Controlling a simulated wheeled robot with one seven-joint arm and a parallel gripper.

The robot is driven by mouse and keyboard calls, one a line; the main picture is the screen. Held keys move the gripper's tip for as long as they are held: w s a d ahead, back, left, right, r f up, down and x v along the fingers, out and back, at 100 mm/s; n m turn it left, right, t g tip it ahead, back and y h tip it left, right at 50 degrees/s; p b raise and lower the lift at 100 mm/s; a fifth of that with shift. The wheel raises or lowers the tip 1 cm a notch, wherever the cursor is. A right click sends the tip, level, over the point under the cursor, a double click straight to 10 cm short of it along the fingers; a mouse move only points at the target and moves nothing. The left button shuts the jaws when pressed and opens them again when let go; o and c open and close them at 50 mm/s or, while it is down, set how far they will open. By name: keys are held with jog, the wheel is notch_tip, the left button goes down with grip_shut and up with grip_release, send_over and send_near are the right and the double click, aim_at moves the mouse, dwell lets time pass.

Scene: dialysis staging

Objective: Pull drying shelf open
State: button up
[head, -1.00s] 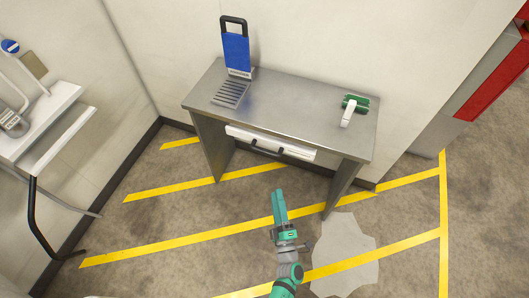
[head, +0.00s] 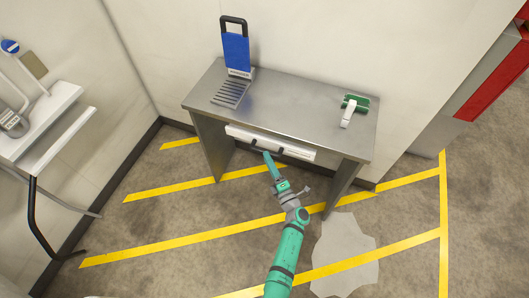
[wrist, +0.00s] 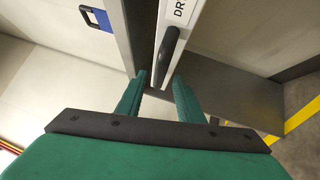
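The drying shelf (head: 298,153) is a white drawer front under the metal table, with a dark handle (head: 262,149) along its front. In the wrist view, part of a label reading "DR" shows on the white shelf front (wrist: 181,12), and the dark handle (wrist: 169,48) stands out from it. My gripper (head: 266,155) is at the handle. In the wrist view its two green fingers (wrist: 159,80) are apart, with the handle's near end in line with the gap between them. I cannot tell whether either finger touches it. The shelf looks pushed in.
The metal table (head: 285,105) carries a blue panel with a black grip (head: 236,50) at left and a green and white device (head: 349,109) at right. A white wall-side stand (head: 60,135) is far left.

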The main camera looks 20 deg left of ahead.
jog(key=shift+x, duration=2.15)
grip_shut()
